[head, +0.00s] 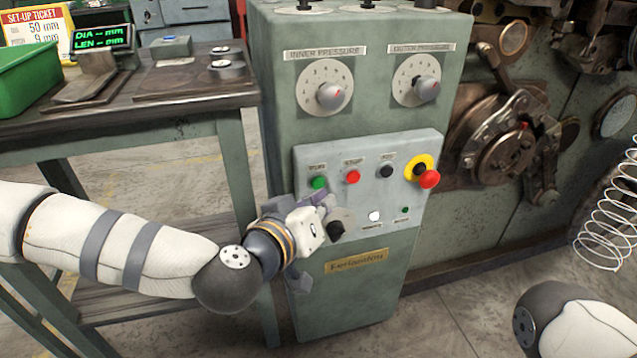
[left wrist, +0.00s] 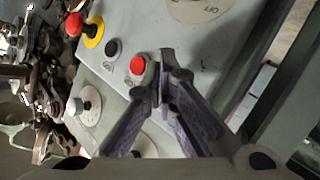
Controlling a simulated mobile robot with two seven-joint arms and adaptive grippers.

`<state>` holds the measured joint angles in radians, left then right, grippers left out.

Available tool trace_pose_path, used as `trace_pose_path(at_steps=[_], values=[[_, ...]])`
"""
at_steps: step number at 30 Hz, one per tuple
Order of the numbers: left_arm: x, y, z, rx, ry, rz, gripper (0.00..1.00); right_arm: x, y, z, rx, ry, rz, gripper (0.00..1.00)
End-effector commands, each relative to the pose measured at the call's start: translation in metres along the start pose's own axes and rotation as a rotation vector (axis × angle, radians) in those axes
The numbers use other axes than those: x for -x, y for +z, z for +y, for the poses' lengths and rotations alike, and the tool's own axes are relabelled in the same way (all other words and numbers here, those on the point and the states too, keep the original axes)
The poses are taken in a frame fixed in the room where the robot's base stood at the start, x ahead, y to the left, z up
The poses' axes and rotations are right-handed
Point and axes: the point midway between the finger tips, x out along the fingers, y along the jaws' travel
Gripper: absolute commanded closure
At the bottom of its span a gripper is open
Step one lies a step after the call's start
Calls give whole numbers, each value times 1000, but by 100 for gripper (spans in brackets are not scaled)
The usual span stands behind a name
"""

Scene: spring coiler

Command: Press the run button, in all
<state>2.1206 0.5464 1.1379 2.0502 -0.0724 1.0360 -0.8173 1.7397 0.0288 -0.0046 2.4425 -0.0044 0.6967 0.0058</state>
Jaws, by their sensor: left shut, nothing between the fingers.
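The control panel (head: 305,153) on the green machine cabinet carries a green button (head: 318,182) at the left end of its button row, under a small label that looks like RUN. My left gripper (head: 328,201) is shut and empty, with its fingertips just below the green button; I cannot tell whether they touch it. In the left wrist view the shut fingertips (left wrist: 163,78) lie over the panel beside the red button (left wrist: 137,65), and the green button is hidden behind them. My right gripper is out of view; only part of that arm shows at the lower right.
Right of the green button are a red button (head: 352,177), a black button (head: 386,171) and a red emergency stop (head: 429,179) on yellow. A black selector knob (head: 336,230) sits below. A bench (head: 180,108) stands left; a wire spring (head: 607,225) hangs right.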

Motion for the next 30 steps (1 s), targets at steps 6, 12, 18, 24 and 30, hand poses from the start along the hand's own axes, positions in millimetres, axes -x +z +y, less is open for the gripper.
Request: trace_pose_path(at_steps=[6,12,18,24,30], values=[[-4,-5,-3,-2,-1,2,100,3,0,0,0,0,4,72],[-6,-4,-4,0,0,0,100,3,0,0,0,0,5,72],[-6,-4,-4,0,0,0,100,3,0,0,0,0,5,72],[-8,-6,-5,0,0,1,100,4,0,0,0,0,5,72],[-9,-7,-6,-1,0,2,100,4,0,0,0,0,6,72]])
